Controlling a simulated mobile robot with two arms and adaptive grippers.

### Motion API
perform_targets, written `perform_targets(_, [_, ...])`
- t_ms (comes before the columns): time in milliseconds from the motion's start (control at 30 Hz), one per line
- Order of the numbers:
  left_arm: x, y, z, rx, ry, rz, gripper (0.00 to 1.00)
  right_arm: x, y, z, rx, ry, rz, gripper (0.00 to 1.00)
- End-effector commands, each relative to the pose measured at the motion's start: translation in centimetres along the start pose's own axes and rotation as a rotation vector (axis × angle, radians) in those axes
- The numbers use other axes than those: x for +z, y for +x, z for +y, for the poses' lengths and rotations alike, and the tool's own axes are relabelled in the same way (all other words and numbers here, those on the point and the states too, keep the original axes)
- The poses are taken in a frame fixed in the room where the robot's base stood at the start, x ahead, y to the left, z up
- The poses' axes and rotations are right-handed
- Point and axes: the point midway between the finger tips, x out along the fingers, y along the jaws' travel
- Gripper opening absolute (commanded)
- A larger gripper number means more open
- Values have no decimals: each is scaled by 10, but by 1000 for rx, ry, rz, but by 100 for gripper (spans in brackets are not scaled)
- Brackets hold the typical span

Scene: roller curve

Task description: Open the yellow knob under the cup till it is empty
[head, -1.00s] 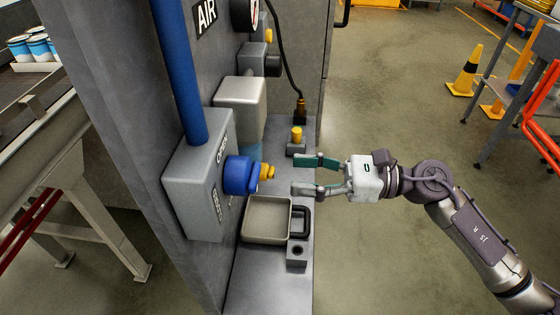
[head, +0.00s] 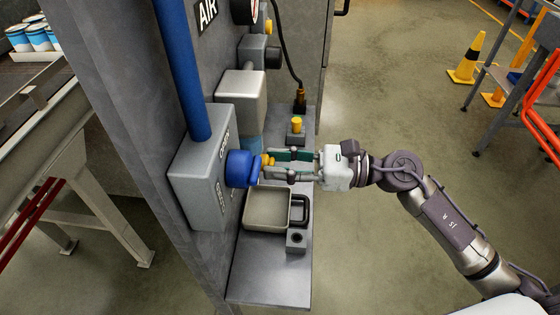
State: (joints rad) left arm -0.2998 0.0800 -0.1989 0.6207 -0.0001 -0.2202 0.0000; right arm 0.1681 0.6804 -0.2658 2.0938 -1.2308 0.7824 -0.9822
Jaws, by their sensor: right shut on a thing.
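The small yellow knob (head: 267,160) shows under the cup, just to the right of a blue round handle (head: 240,168). The cup (head: 251,143) is bluish and hangs below a grey housing (head: 240,92); only part of it shows, and I cannot tell its liquid level. My right gripper (head: 271,163) comes from the right, level with the knob, and is shut on it with one finger on the far side and one on the near side. My left gripper is not in view.
A beige tray (head: 267,210) with a black handle sits on the grey shelf (head: 272,285) below the knob. A yellow-topped button (head: 297,125) and a small block with a hole (head: 296,240) stand nearby.

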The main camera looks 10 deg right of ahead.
Motion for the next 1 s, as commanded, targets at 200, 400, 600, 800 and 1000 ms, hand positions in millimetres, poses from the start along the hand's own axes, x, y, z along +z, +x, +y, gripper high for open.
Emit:
perform_targets(200, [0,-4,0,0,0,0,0,1,0,0,1,81,2,0])
perform_targets(400, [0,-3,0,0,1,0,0,0,0,0,0,126,0,0])
perform_targets(600, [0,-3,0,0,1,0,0,0,0,0,0,125,0,49])
perform_targets(800, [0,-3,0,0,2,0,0,0,0,0,0,124,0,57])
perform_targets(1000, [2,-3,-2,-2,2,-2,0,0,-3,0,0,124,1,57])
